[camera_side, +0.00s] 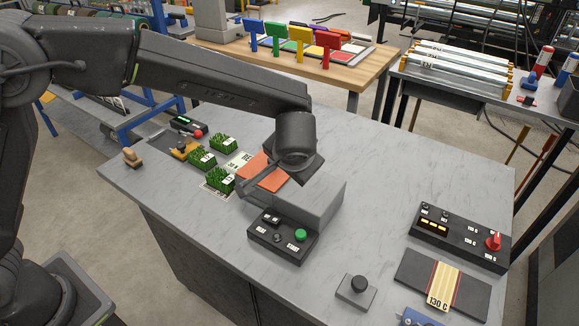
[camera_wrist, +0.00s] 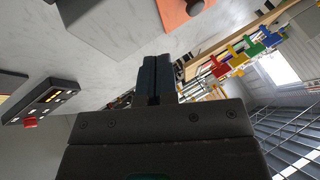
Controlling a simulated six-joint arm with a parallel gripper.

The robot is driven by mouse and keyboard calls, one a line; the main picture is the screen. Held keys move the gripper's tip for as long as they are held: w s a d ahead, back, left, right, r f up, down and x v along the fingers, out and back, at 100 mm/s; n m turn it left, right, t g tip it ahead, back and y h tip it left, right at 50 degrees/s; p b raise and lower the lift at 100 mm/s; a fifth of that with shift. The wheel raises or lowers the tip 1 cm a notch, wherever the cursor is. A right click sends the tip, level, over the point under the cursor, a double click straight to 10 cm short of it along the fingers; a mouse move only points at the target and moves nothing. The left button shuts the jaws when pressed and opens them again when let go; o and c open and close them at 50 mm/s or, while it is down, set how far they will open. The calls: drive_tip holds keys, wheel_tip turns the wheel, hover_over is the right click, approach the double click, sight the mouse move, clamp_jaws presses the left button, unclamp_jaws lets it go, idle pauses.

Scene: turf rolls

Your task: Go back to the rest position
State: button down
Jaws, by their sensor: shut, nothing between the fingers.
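My gripper (camera_wrist: 154,80) is shut and empty in the wrist view, its dark fingers pressed together. In the side view its dark body hangs above the grey table (camera_side: 385,160), over a grey block (camera_side: 315,203) and an orange plate (camera_side: 268,178). The fingertips are hard to make out there. The orange plate also shows at the top of the wrist view (camera_wrist: 175,15). Several small green turf pieces (camera_side: 222,142) with white labels stand on the table left of my gripper, apart from it.
A control box with a green button (camera_side: 300,236) stands in front of the grey block. A box with a red knob (camera_side: 460,240), a striped dark mat (camera_side: 470,292) and a black-knobbed block (camera_side: 355,292) lie to the right. A wooden bench (camera_side: 370,72) stands behind.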

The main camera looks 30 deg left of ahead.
drive_tip(key=s+a+r+n+g+h, duration=0.1)
drive_tip(key=s+a+r+h, duration=0.1)
drive_tip(key=s+a+r, duration=0.95)
drive_tip(key=s+a+h, duration=0.1)
drive_tip(key=s+a, duration=0.1)
drive_tip(key=s, duration=0.5)
drive_tip(key=s+a+f+h, duration=0.1)
drive_tip(key=s+a, duration=0.2)
drive_tip(key=s, duration=0.4)
drive_tip(key=shift+a+n+t, duration=0.25)
drive_tip(key=shift+n+t, duration=0.05)
drive_tip(key=shift+n, duration=0.1)
